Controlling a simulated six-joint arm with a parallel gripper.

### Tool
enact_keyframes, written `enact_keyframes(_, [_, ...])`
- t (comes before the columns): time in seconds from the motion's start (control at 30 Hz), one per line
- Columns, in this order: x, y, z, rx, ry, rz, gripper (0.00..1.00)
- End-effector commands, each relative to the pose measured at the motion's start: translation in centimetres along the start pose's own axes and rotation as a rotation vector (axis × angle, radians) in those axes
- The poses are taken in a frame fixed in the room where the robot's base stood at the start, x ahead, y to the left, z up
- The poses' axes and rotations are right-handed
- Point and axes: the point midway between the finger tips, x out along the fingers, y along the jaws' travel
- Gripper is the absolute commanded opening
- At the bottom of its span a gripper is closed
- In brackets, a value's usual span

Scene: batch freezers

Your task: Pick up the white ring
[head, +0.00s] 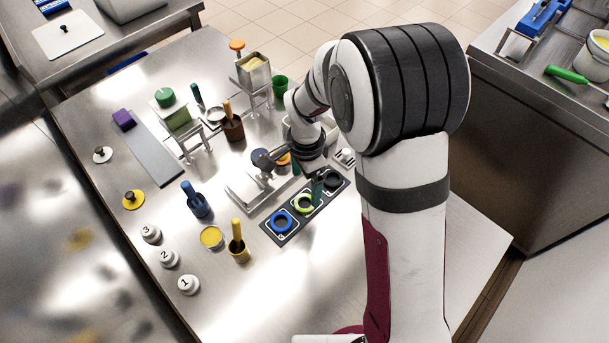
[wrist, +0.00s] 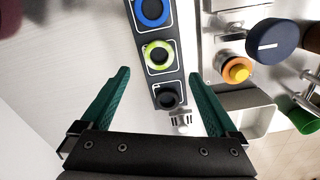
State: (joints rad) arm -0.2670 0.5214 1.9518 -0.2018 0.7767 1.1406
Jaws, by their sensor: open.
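I cannot make out a clear white ring in either view. A dark panel (head: 268,233) on the steel table holds a blue ring (head: 281,222), a lime green ring (head: 304,203) and a black ring (head: 334,180) in a row. In the wrist view the blue ring (wrist: 151,10), green ring (wrist: 158,56) and black ring (wrist: 168,98) run down the panel. A small white slotted piece (wrist: 182,120) lies just past the black ring. My gripper (wrist: 160,76) has teal fingers spread wide, with nothing held. It is above the panel, the black ring showing between its fingers.
A steel machine with an orange-and-yellow knob (wrist: 236,70) and a dark blue round part (wrist: 272,45) stands beside the panel. The table front is clear.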

Motion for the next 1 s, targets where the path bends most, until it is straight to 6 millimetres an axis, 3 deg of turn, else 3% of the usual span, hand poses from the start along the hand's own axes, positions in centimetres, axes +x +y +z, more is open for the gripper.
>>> enact_keyframes(0.4, [6.8,0.2,0.4,-0.001,-0.001,0.002,0.95])
enact_keyframes(0.67, [7.1,0.2,0.4,-0.001,0.0,0.0,0.93])
enact_keyframes(1.0, [7.1,0.2,0.4,-0.001,0.0,0.0,0.32])
